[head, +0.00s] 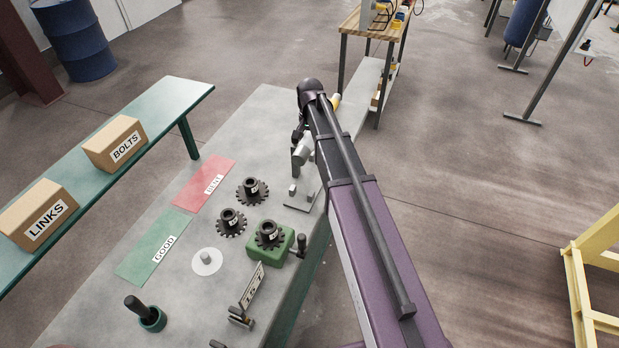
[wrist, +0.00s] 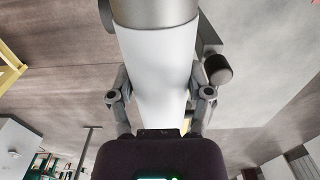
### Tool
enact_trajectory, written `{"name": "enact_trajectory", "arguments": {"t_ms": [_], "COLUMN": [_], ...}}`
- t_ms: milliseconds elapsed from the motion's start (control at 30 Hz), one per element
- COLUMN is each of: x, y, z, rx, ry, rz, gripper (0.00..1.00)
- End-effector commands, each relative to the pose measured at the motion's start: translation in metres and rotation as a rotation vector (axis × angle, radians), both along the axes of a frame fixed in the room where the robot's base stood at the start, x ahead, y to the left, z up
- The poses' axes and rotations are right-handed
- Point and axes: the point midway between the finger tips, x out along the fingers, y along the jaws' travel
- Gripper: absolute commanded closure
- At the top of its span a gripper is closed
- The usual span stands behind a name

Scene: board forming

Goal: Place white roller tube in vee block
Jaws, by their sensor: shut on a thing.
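The white roller tube (wrist: 155,60) fills the middle of the wrist view, between the two fingers of my gripper (wrist: 161,96). The fingers are shut on its sides. A grey metallic part (wrist: 155,11) shows at the tube's far end; I cannot tell what it is. In the head view my gripper (head: 298,132) is over the far right part of the grey table, partly hidden by my arm. A pale cylinder (head: 301,153) shows just below it, tilted and close to the table; it looks like the tube. I cannot clearly pick out the vee block.
The grey table (head: 262,112) holds several dark gears (head: 252,190), a green block (head: 283,243), a flat grey plate with posts (head: 302,196) near the gripper, and red (head: 205,178) and green (head: 150,245) mats. A green bench (head: 165,103) with labelled boxes stands left. The table's far end looks clear.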

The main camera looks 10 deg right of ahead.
Motion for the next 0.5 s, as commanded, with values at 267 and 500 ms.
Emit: {"name": "enact_trajectory", "arguments": {"t_ms": [267, 500], "x": [0.000, 0.000], "y": [0.001, 0.001], "z": [-0.003, -0.021], "rx": [0.000, 0.000], "ry": [0.000, 0.000], "rz": [0.001, 0.001], "gripper": [0.96, 0.96]}}
